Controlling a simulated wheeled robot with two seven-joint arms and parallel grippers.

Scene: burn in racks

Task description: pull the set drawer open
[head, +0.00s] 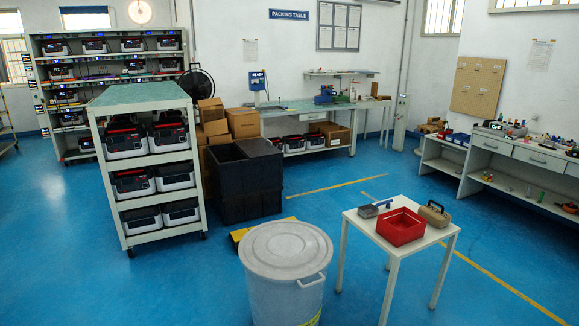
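The white workbench (468,172) at the right has a row of drawers under its top. A left drawer front (491,145), a middle drawer front (539,159) and a right drawer front (572,169) show, and all look closed. Dark handles show on the left and middle fronts. I cannot tell which one is the set drawer. Neither of my grippers is in view.
A small white table (433,236) with a red bin (401,227) and a grey lidded barrel (286,272) stand in front. A wheeled rack (139,98) holds several boxed units at the left. Blue floor (490,235) is clear before the workbench.

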